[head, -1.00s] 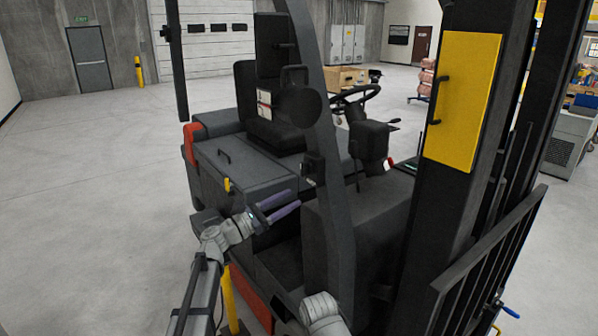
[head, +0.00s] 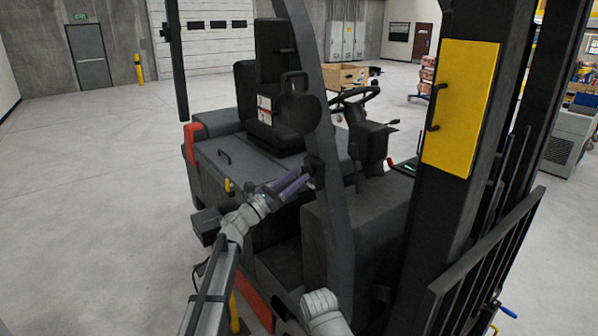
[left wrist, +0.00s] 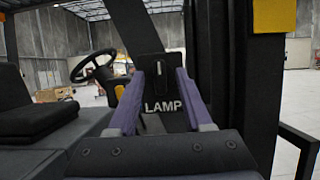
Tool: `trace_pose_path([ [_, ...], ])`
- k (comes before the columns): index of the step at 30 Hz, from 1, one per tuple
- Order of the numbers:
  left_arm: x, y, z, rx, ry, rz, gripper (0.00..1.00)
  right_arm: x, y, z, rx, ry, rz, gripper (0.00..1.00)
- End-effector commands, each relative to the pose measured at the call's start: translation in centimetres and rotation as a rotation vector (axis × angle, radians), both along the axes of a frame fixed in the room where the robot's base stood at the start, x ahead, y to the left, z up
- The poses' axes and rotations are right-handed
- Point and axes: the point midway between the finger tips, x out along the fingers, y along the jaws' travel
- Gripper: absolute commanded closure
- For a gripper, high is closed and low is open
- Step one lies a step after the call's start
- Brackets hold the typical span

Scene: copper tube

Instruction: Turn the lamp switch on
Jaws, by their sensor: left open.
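The lamp switch is a small dark lever (left wrist: 160,69) on a black panel marked LAMP (left wrist: 163,106) in the left wrist view. The panel sits on the forklift's slanted front pillar; in the head view it shows as a small dark box (head: 317,171). My left gripper (head: 306,177) has its purple fingers pointing at this box, with the tips close to it. In the left wrist view the open fingers (left wrist: 160,72) stand either side of the lever with nothing between them. I cannot tell whether the tips touch the panel, or whether the switch is on.
The dark pillar (head: 334,130) rises beside my left gripper. The seat (head: 272,110), steering wheel (head: 354,95) and mast with a yellow plate (head: 462,103) stand around it. The concrete floor (head: 90,200) at left is clear.

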Motion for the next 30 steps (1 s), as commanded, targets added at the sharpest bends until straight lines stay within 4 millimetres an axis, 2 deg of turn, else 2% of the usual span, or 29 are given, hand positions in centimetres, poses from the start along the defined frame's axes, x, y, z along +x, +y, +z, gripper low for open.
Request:
trace_pose_path([
  [4, 0.74, -0.95, 0.55, 0.0, 0.0, 0.0, 0.5, -0.01, 0.0, 0.55, 0.0, 0.0, 0.0, 0.28],
  [11, 0.7, -0.99, 0.47, 0.0, 0.0, 0.001, 0.5, -0.01, -0.01, 0.47, 0.0, 0.0, 0.001, 0.28],
  [24, 0.69, -0.95, 0.48, 0.0, 0.0, 0.001, 0.99, 0.0, -0.01, 0.47, 0.0, 0.0, 0.001, 0.28],
  [30, 0.69, -0.95, 0.48, 0.0, 0.0, 0.001, 1.0, 0.0, -0.01, 0.47, 0.0, 0.0, 0.001, 0.28],
])
